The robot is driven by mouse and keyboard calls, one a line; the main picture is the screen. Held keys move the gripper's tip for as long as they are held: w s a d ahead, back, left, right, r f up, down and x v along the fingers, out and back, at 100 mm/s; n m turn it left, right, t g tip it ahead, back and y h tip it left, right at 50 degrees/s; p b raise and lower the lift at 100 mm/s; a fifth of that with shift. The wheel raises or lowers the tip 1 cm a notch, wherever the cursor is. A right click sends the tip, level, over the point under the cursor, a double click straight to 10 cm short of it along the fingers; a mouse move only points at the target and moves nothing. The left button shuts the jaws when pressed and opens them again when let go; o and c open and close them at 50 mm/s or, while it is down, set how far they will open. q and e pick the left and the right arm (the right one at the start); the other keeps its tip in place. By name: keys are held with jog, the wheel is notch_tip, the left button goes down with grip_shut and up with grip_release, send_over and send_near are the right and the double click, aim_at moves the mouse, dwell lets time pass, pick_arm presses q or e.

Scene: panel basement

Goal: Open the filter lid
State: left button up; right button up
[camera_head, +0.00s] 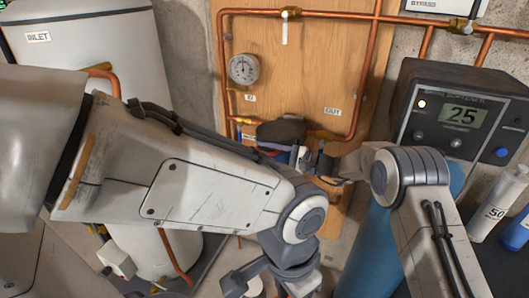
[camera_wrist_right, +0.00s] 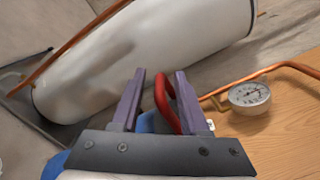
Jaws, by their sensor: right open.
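The filter has a dark lid (camera_head: 281,131) in the middle of the head view, in front of the wooden board. Its body is mostly hidden behind my arms. In the right wrist view a red curved handle (camera_wrist_right: 163,100) stands between the fingers of my right gripper (camera_wrist_right: 160,95), closer to the right finger. A blue part (camera_wrist_right: 146,124) shows behind the gripper. My right gripper (camera_head: 325,165) is open, just right of and below the lid in the head view. My left gripper (camera_head: 268,284) is low in the head view, seemingly open and empty, away from the lid.
Copper pipes (camera_head: 300,15) and a pressure gauge (camera_head: 243,69) are on the wooden board (camera_head: 310,70). A white INLET tank (camera_head: 100,50) stands at left. A control box (camera_head: 460,110) reading 25 and bottles (camera_head: 497,205) are at right, with a blue cylinder (camera_head: 370,250) below.

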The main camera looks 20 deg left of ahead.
grip_shut()
